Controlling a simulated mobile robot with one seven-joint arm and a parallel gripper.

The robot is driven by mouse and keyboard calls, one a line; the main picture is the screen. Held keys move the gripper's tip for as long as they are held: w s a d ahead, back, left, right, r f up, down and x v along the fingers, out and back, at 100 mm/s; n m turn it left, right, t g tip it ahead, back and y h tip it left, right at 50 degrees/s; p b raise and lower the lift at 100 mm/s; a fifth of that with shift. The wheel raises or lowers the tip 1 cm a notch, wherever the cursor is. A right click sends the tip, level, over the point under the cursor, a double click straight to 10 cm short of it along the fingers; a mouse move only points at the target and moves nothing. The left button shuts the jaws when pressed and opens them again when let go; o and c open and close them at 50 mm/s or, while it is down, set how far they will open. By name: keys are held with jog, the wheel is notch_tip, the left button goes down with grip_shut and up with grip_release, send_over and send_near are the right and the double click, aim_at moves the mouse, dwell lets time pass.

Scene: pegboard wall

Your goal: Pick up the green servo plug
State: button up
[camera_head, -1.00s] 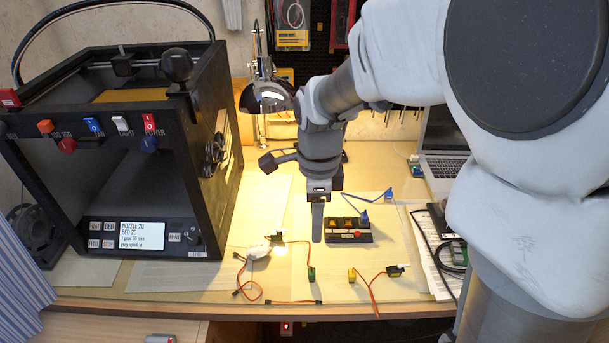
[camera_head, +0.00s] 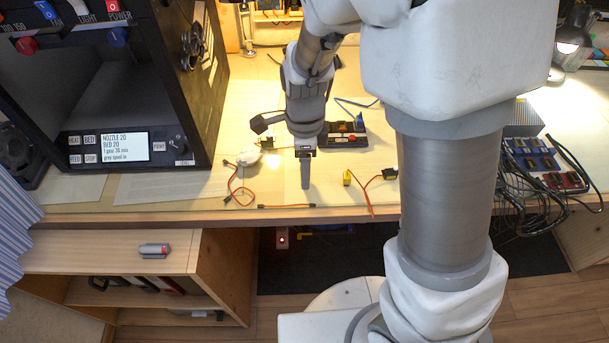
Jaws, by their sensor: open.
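My gripper (camera_head: 305,184) points straight down over the front part of the table. Its fingers show edge-on, one behind the other, so the gap between them is hidden. The green servo plug is not visible now; my gripper covers the spot where it lay, at the end of the orange lead from the left black servo (camera_head: 267,143). I cannot tell whether the fingers touch it. A yellow plug (camera_head: 347,178) lies to the right of my gripper, on the lead of another black servo (camera_head: 389,173).
A black 3D printer (camera_head: 135,90) stands at the left. A dark tray (camera_head: 344,139) sits behind my gripper. Loose red-orange leads (camera_head: 240,190) lie to the left, and another (camera_head: 287,206) lies near the table's front edge. My arm fills the right middle.

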notch_tip(320, 180, down, 2)
jog(key=shift+f, duration=0.1)
grip_shut()
jog(key=shift+r, duration=0.2)
